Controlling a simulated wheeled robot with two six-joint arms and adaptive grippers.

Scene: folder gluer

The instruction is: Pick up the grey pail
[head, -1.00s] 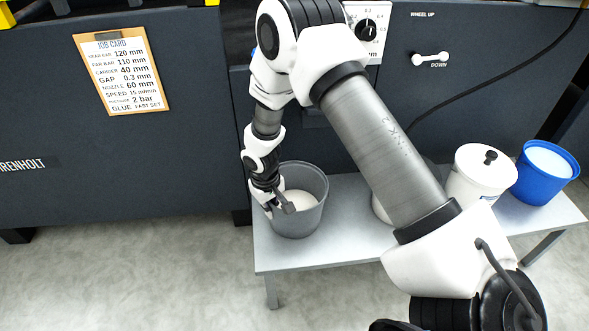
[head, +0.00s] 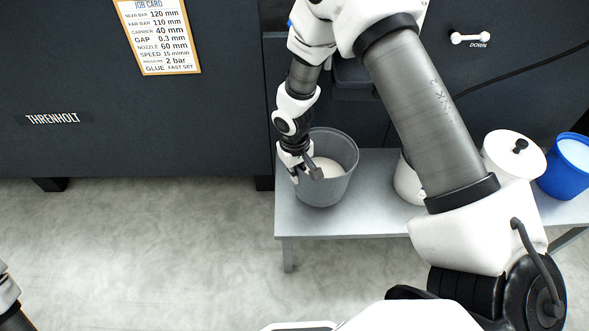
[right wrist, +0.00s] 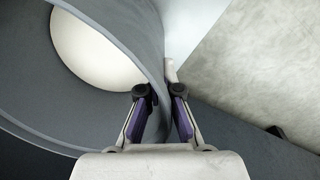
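The grey pail (head: 327,190) stands upright on the left end of the metal bench, with whitish contents inside. My right gripper (head: 307,174) is at the pail's left near rim. In the right wrist view, the gripper (right wrist: 164,92) straddles the wall of the pail (right wrist: 105,45), one finger inside and one outside. The fingers are close together with the wall between them, and look shut on it. The pail appears to rest on the bench. Only a bit of my left arm shows at the lower left; its gripper is out of view.
The bench (head: 300,222) also carries a white lidded pot (head: 505,160) and a blue pail (head: 565,178) at right. Another white container (head: 407,182) is partly hidden by my right arm. The dark machine (head: 130,110) stands behind. Floor at left is clear.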

